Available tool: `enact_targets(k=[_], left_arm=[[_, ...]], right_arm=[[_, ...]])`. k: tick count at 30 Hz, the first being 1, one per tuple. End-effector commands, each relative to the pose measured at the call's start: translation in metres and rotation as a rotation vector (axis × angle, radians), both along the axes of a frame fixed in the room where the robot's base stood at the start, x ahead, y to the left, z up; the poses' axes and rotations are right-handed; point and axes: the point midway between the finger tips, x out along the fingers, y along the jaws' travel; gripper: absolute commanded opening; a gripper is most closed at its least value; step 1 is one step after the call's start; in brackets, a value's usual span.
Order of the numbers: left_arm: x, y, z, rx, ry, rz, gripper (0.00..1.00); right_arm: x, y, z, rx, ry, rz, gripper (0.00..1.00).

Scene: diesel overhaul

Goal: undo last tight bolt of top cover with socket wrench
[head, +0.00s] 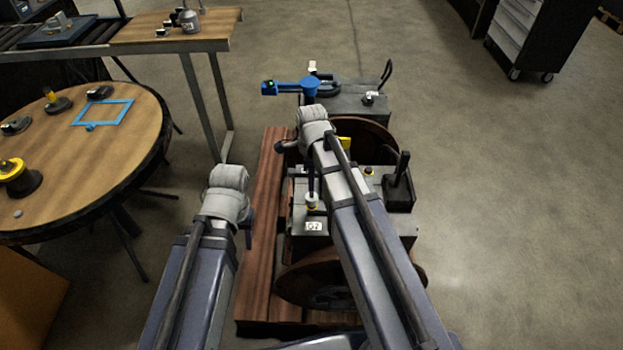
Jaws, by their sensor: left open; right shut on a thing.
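The diesel engine's grey block (300,243) stands on a wooden base, with a small "02" label (314,226) on its near face. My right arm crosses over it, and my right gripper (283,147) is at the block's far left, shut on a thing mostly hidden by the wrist. A dark upright shaft (311,178) with a pale collar (312,201) stands over the block's top; it looks like the socket wrench, but its link to the gripper is hidden. The bolt cannot be made out. My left gripper (248,232) is open and empty, left of the block.
Brown wheels (318,284) flank the block, and a black lever (401,168) rises at its right. A blue tool (290,88) is beyond. A round table (70,185) with parts stands left.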

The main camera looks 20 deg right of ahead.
Motion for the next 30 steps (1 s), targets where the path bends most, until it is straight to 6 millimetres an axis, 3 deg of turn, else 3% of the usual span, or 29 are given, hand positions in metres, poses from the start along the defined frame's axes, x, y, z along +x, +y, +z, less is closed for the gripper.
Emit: enact_targets(k=[9,13,30], left_arm=[[0.000,0.000,-0.017,0.000,0.000,0.000,0.50],[0.000,0.000,-0.014,0.000,0.000,0.000,0.50],[0.000,0.000,-0.013,0.000,0.000,0.000,0.50]], right_arm=[[0.000,0.000,-0.017,0.000,0.000,0.001,0.00],[0.000,0.000,-0.014,0.000,0.000,0.044,0.00],[0.000,0.000,-0.013,0.000,0.000,0.842,0.00]])
